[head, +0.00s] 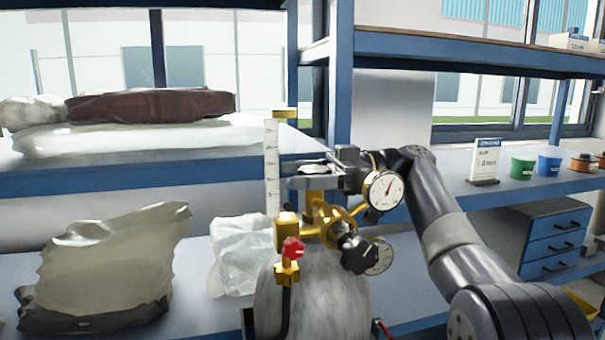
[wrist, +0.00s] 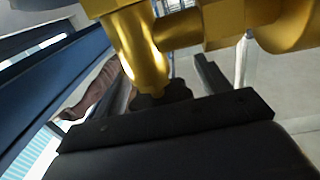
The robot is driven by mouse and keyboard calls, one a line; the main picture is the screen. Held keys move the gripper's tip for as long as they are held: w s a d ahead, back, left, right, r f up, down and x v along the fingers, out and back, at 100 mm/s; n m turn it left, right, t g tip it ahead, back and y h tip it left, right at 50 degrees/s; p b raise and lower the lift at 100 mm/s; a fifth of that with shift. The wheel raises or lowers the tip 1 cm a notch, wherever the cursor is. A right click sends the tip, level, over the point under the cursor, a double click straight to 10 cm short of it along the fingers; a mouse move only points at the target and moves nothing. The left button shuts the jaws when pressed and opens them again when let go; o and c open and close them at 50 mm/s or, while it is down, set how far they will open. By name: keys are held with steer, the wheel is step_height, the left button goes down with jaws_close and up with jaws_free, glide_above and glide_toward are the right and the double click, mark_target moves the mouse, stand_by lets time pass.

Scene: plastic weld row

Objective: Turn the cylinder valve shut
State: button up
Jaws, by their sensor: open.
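The gas cylinder (head: 310,300) stands in front of the shelving, grey and rounded, with a brass valve and regulator assembly (head: 318,215) on top. In the wrist view the brass body (wrist: 145,50) fills the top. A dark lobed knob, apparently the valve handwheel (wrist: 163,95), sits at the end of the brass stem. My gripper (head: 312,176) is at the top of the assembly, reaching in from the right. Its dark jaws are open (wrist: 165,110), with the handwheel near or between them. The handwheel is mostly hidden in the head view; contact cannot be told.
Two gauges (head: 383,190) and a black regulator knob (head: 357,252) stick out close under my arm. A red knob (head: 292,248) with a black hose is at front left. Plastic bags (head: 105,265) lie left. Shelf posts (head: 340,70) stand behind.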

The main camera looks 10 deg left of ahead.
mark_target(302, 168)
steer(key=c, duration=1)
steer(key=shift+o, duration=0.2)
steer(key=m+t+b, duration=0.1)
steer(key=b, duration=0.1)
steer(key=t+y+b, duration=0.1)
steer(key=shift+w+f+m+t+b, duration=0.1)
steer(key=shift+f+m+t+b, duration=0.2)
steer(key=shift+m+t+b, duration=0.1)
steer(key=m+t+b, duration=0.2)
steer(key=t, duration=0.1)
steer(key=shift+w+a+b, duration=0.1)
steer(key=shift+w+b, duration=0.05)
steer(key=shift+b, duration=0.2)
steer(key=shift+w+r+m+t+b, duration=0.15)
steer(key=shift+r+m+t+b, duration=0.2)
steer(key=shift+t, duration=0.35)
steer(key=o, duration=1)
steer(key=shift+c, duration=0.2)
step_height(302, 168, up, 10)
steer(key=p, duration=0.3)
